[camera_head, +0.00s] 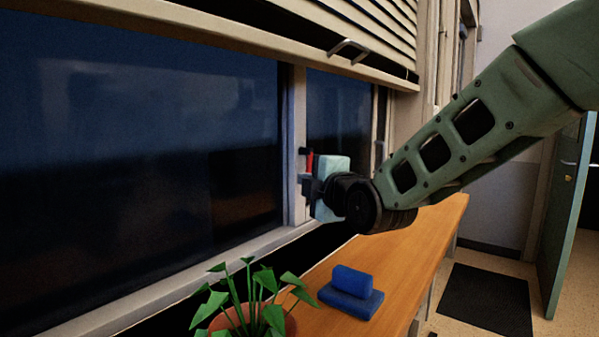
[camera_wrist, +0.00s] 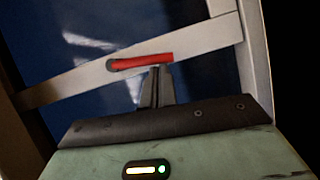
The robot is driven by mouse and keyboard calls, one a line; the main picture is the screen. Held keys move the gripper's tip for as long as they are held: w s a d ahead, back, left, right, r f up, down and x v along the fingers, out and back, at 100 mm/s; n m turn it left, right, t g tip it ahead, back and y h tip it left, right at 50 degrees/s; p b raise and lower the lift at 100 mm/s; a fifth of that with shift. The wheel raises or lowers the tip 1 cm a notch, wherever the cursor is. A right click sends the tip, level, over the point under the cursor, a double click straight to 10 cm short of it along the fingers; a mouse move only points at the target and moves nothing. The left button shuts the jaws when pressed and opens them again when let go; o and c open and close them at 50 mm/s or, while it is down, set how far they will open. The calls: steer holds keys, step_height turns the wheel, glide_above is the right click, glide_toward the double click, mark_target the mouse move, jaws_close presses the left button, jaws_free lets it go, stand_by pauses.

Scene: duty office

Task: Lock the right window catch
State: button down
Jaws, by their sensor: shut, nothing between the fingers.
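The red window catch (camera_head: 309,161) is on the pale upright bar between the two dark panes in the head view. Its handle points roughly up and down there. In the wrist view the catch (camera_wrist: 142,62) lies along the pale bar, with a darker round end at the left. My gripper (camera_head: 305,187) is at the bar just below the catch in the head view. In the wrist view my gripper (camera_wrist: 157,70) is shut and empty, its tips at the handle's lower edge near the right end. I cannot tell whether they touch. Only one catch shows.
A slatted blind (camera_head: 385,25) with a metal handle hangs above the window. A potted plant (camera_head: 255,312) and a blue block-shaped object (camera_head: 351,293) stand on the wooden ledge (camera_head: 420,240) below. A dark mat (camera_head: 486,300) and a green door (camera_head: 565,215) are at the right.

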steer(key=shift+w+d+f+b, duration=0.2)
steer(key=shift+w+b, duration=0.05)
steer(key=shift+b, duration=0.3)
steer(key=shift+w, duration=0.1)
stand_by(0.4)
